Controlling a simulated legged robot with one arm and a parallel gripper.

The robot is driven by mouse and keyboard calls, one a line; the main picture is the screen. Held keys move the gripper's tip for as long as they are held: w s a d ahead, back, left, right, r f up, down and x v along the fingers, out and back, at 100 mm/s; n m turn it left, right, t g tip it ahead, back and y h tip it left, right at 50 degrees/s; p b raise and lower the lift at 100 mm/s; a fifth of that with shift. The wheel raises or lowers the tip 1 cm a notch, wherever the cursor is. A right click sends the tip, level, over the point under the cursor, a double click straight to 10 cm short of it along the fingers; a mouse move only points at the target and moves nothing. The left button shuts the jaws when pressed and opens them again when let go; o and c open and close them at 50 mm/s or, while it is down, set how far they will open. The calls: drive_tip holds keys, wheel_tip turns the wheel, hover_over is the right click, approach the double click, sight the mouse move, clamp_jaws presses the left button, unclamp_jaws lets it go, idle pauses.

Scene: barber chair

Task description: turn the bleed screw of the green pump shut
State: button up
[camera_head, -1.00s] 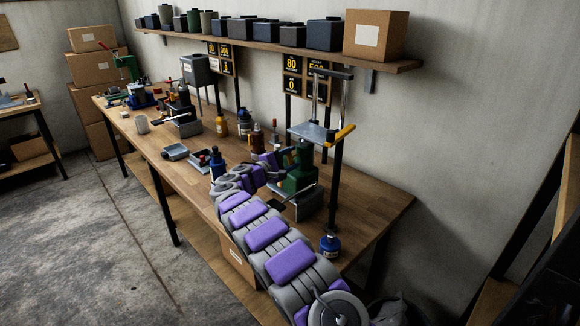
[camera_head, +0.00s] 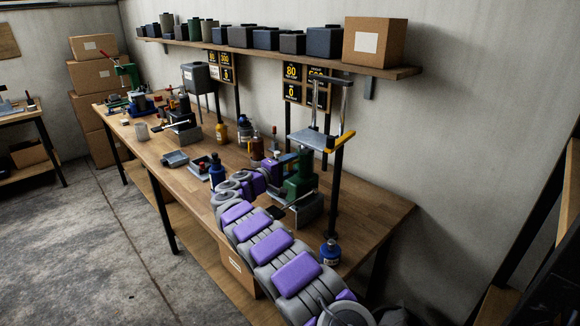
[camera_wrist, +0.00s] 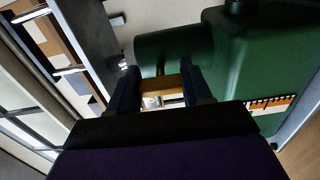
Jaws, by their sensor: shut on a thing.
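The green pump (camera_head: 301,178) stands upright on the workbench, on a grey base with a dark lever. It fills much of the upper right of the wrist view (camera_wrist: 245,65), with a round green boss on its left side. My gripper (camera_wrist: 161,86) is beside the pump, below this boss. Its two dark fingers are shut on a brass-coloured bleed screw (camera_wrist: 163,84) with a thin stem going up to the boss. In the head view the screw is too small to make out among the arm's end links and the pump.
A blue bottle (camera_head: 217,170) stands left of the arm, and a blue jar (camera_head: 330,252) is near the right front edge. Small grey trays (camera_head: 174,159) lie further left. The bench front is mostly clear.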

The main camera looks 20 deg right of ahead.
drive_tip(key=shift+s+f, duration=0.1)
drive_tip(key=shift+f, duration=0.2)
drive_tip(key=o, duration=0.8)
drive_tip(key=shift+o, duration=1.2)
drive_tip(key=shift+r, duration=0.15)
drive_tip(key=shift+a, duration=0.1)
drive_tip(key=p+v, duration=0.3)
drive_tip(key=v, duration=1.4)
drive_tip(key=shift+a, duration=0.15)
